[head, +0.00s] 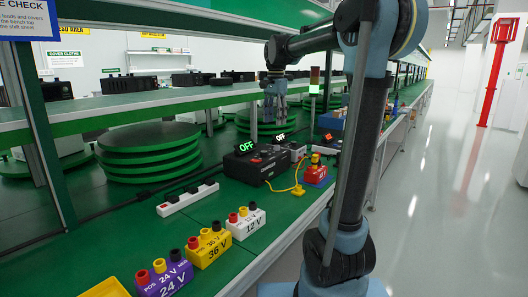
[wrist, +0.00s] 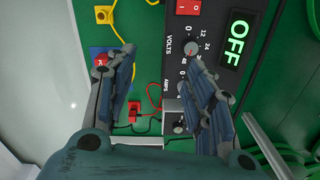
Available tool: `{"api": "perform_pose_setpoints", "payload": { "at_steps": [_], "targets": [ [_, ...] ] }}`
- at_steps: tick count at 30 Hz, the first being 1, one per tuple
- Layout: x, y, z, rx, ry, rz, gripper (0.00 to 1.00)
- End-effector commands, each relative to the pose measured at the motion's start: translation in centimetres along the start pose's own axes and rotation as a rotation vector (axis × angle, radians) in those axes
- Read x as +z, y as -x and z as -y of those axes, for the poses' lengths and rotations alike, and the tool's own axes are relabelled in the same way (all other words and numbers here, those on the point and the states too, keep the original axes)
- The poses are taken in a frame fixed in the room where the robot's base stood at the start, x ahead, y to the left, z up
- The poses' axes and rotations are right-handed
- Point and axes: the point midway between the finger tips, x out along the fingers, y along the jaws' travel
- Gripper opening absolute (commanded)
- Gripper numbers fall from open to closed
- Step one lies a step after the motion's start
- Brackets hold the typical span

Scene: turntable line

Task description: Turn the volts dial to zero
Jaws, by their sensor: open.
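The volts dial (wrist: 191,48) is a small grey knob on a black panel in the wrist view, with printed numbers around it and VOLTS beside it. Its pointer setting is too small to tell. A lit green OFF display (wrist: 237,38) is to its right. The panel belongs to a black power unit (head: 248,170) on the green bench in the head view. My gripper (head: 274,118) hangs above the bench near this unit. In the wrist view my gripper (wrist: 160,62) is open and empty, its right finger just below the dial and partly covering the panel. Contact cannot be told.
A red plug (wrist: 134,108) with a cable is left of the panel. Voltage blocks, including a yellow one (head: 209,249), stand at the bench front. Green discs (head: 150,155) are stacked behind.

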Motion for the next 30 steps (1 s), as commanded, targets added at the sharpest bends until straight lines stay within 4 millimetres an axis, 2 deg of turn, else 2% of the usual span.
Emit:
{"api": "perform_pose_setpoints", "payload": {
  "at_steps": [1, 6, 9, 14, 20, 30],
  "targets": [
    [-0.2, 0.4, 1.7, 0.005, -0.026, 0.003, 0.49],
    [-0.6, 1.4, 5.3, 0.02, -0.112, 0.01, 0.49],
    [-0.7, 1.6, 6.5, 0.025, -0.14, 0.011, 0.49],
    [-0.7, 1.4, 7.2, 0.028, -0.158, 0.012, 0.49],
    [-0.7, -0.9, 7.1, 0.028, -0.158, 0.012, 0.49],
    [-0.6, -6.8, 6.8, 0.028, -0.157, 0.012, 0.49]
  ]
}}
